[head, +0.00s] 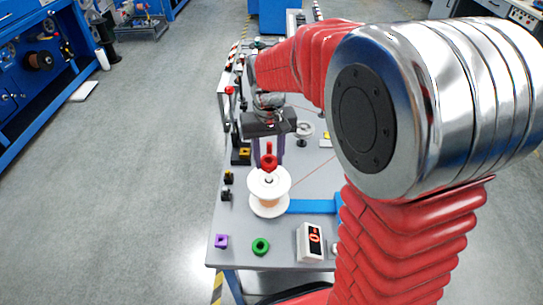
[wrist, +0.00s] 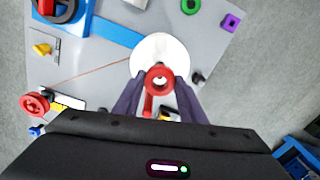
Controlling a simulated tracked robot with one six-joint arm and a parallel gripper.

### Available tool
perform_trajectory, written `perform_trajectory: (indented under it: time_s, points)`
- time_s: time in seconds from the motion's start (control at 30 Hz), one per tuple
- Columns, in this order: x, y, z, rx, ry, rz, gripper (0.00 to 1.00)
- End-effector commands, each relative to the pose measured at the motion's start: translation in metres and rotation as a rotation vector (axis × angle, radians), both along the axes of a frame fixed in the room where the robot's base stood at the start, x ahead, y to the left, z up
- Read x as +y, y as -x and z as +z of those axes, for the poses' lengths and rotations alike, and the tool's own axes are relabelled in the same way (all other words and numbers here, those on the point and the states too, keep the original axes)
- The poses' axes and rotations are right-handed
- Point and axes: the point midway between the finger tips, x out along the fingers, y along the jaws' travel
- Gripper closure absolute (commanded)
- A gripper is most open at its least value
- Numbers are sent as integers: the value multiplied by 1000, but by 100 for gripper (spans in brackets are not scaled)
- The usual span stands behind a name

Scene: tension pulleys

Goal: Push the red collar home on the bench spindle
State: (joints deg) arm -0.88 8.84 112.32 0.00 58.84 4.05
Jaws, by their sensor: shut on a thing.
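The red collar (head: 268,162) is a small ring above a white spool (head: 268,204) wound with orange line. My gripper (head: 268,158) reaches down from behind with two purple fingers. In the wrist view the collar (wrist: 160,69) sits between the fingertips, and my gripper (wrist: 160,82) is shut on it. The white spool (wrist: 152,45) lies under it in that view. The collar's hole lines up roughly with the spool's centre. The spindle is mostly hidden by the collar and spool, and I cannot tell how far the collar is on it.
A blue bar (head: 312,206) runs right from the spool. Small black pieces (head: 226,194) line the left edge.

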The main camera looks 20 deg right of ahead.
Motion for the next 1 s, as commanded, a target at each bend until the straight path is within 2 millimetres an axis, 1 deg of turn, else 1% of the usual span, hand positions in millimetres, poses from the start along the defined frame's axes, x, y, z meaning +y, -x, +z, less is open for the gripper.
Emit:
perform_trajectory:
  time_s: [1.0]
  points:
    - [-1,0,-25,0,0,-1,85]
